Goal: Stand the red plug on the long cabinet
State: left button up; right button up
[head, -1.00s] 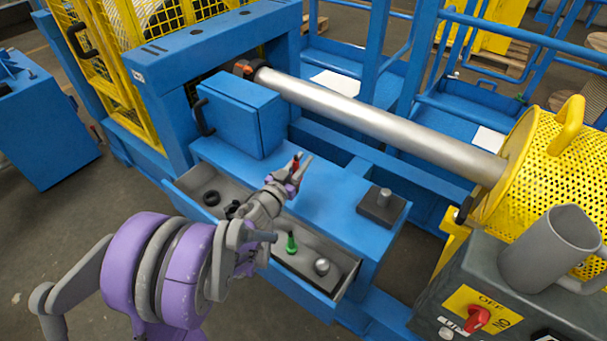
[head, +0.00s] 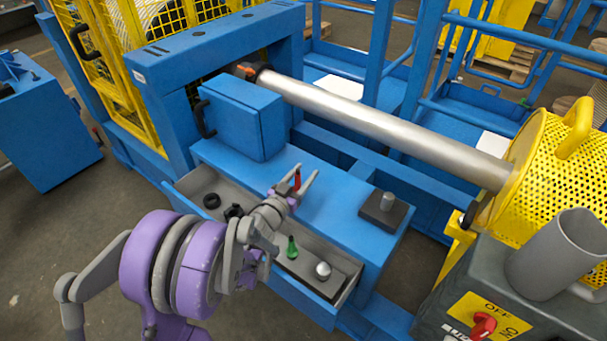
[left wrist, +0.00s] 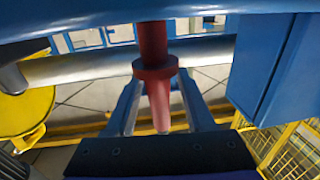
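The red plug (head: 297,181) stands upright, as far as I can tell, on the top of the long blue cabinet (head: 335,205), near its front edge. My left gripper (head: 301,182) is open around it, one finger on each side. In the left wrist view, which looks upside down, the plug (left wrist: 155,70) has a collar and a tapered end. The fingers of my left gripper (left wrist: 160,108) show gaps to the plug on both sides. The plug's far end meets the blue surface at the top of that view. My right gripper is not in view.
The open drawer (head: 340,300) in front holds a green plug (head: 291,247), a round metal piece (head: 323,270) and dark pieces. A blue box (head: 240,117) stands left on the cabinet. A dark block with a peg (head: 383,209) sits at its right end.

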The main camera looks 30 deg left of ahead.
pick_arm(q)
jog(key=shift+r, duration=0.1)
jog(key=shift+s+r, duration=0.15)
jog(key=s+r+n+g+y, duration=0.2)
jog(key=s+n+y, duration=0.15)
jog(key=s, duration=0.85)
jog(key=s+d+f+m+g+h, duration=0.2)
jog(key=s+d+g, duration=0.3)
jog(key=s+d, duration=0.3)
jog(key=s+d+f+m+g+h, duration=0.2)
jog(key=s+d+f+g, duration=0.3)
jog(key=s+d, duration=0.3)
jog(key=shift+s+d+f+g+p, duration=0.4)
jog(key=shift+s+g, duration=0.4)
jog(key=shift+s, duration=0.4)
jog(key=shift+a+r, duration=0.1)
